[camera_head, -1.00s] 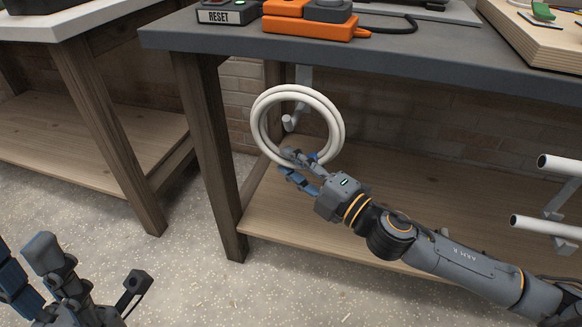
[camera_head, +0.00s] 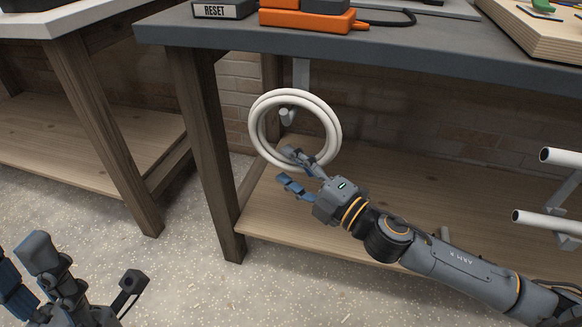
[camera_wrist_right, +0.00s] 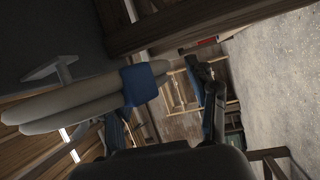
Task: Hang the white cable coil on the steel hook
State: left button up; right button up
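The white cable coil (camera_head: 258,140) is a ring of several turns under the dark workbench. The steel hook (camera_head: 287,117) comes down from the bench underside, and its end shows inside the ring, just below the coil's top turns. Whether they touch is hard to tell. My right gripper (camera_head: 286,170) is open at the coil's lower edge, one finger against or in front of the turns, the other clear below. In the right wrist view, the coil (camera_wrist_right: 75,103) has a blue band. My left gripper (camera_head: 24,250) is open and empty at the lower left, partly cut off.
The workbench (camera_head: 400,45) carries an orange device (camera_head: 305,19) and a RESET box (camera_head: 224,9). A wooden lower shelf (camera_head: 400,205) lies below the coil. A wooden leg (camera_head: 210,150) stands left of it. White tubes (camera_head: 548,222) on a bracket are at the right.

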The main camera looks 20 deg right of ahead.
jog(key=shift+s, duration=0.1)
jog(key=v, duration=1.1)
jog(key=shift+s+d, duration=0.25)
jog(key=shift+s, duration=0.05)
dwell(0.7)
